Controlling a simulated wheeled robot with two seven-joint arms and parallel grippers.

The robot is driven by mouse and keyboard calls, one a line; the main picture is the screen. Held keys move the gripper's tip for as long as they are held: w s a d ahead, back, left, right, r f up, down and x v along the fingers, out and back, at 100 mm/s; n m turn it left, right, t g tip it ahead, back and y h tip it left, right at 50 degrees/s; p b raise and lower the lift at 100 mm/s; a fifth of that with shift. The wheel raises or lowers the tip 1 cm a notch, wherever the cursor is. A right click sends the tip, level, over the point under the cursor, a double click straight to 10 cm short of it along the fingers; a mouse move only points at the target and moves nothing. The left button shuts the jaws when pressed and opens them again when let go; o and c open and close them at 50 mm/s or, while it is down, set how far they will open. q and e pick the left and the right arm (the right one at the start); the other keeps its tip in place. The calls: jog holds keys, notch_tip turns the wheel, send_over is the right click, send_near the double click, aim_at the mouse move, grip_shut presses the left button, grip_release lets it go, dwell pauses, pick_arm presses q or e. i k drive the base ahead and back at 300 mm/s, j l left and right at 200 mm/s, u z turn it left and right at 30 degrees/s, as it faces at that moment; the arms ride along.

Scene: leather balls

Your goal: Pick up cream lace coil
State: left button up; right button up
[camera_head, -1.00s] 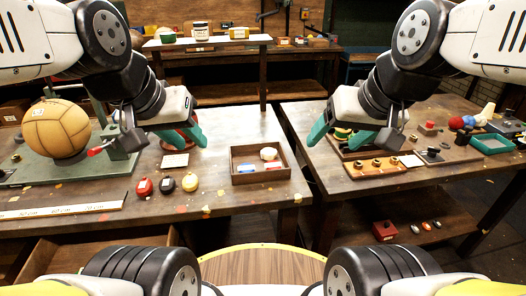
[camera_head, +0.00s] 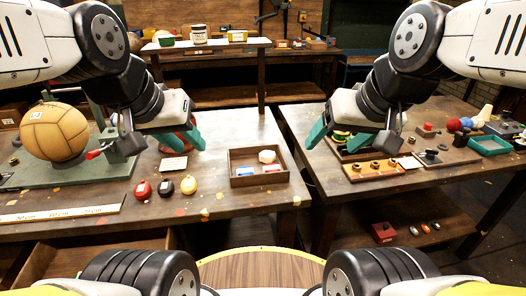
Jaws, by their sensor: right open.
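A small cream-white round item (camera_head: 267,156), which looks like the cream lace coil, lies in the open wooden tray (camera_head: 232,182) on the left table. It is at the back right of the tray, behind a blue and a red item. My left gripper (camera_head: 194,146) is open and empty, over the left table, to the left of the tray. My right gripper (camera_head: 328,146) is open and empty, near the front left part of the right table. Both grippers are apart from the cream item.
A tan leather ball (camera_head: 54,131) sits on a green stand at far left. Red, black and yellow small round items (camera_head: 166,187) lie left of the tray. The right table (camera_head: 400,186) holds a wooden strip and small parts. A gap separates the tables.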

aim_at(265, 156)
jog(key=i+l+u, duration=0.3)
jog(key=l+u, duration=0.25)
jog(key=i+l+u, duration=0.15)
jog(key=l+u, duration=0.15)
jog(key=l, duration=0.2)
